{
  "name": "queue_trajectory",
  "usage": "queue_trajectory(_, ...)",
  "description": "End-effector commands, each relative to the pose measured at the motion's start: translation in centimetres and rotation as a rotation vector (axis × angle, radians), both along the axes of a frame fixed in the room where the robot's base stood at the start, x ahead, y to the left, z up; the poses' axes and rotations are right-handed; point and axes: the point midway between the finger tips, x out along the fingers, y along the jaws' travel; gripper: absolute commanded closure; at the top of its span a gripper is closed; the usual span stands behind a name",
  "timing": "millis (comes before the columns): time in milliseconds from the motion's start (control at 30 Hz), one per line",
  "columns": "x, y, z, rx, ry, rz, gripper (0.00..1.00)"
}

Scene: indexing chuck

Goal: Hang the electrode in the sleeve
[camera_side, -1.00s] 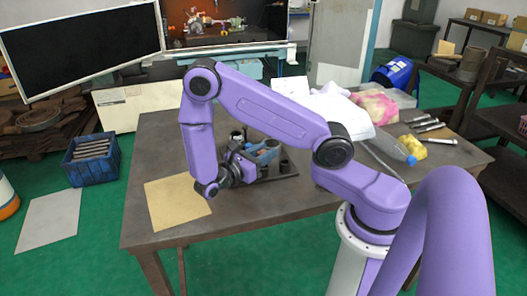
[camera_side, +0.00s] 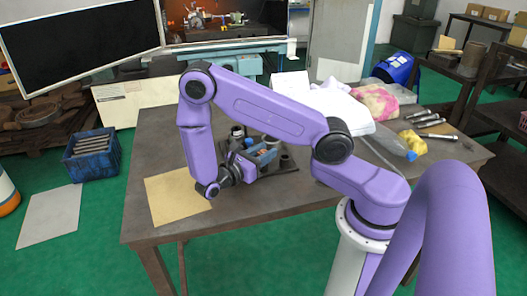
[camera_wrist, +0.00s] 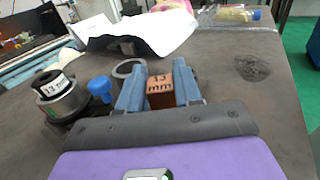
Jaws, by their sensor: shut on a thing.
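In the side view my gripper (camera_side: 262,154) is low over the dark fixture on the table, and the electrode shows only as a small brownish patch. Left of my gripper in the wrist view is a round metal holder (camera_wrist: 66,104) with a dark ring and a white label reading "13". A grey hollow cylinder (camera_wrist: 122,69) stands just behind the left finger. I cannot tell which one is the sleeve.
A blue knob (camera_wrist: 100,88) stands between the labelled holder and my left finger. White paper (camera_wrist: 140,30) lies behind. A tan sheet (camera_side: 177,198) lies at the table's left front. The table (camera_wrist: 225,85) right of my gripper is clear.

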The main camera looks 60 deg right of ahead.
Motion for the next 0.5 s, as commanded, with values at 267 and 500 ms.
queue_trajectory(267, -0.02, -0.01, -0.47, -0.001, 0.0, 0.0, 1.0)
queue_trajectory(500, -0.01, -0.02, -0.45, 0.0, 0.0, 0.0, 0.36)
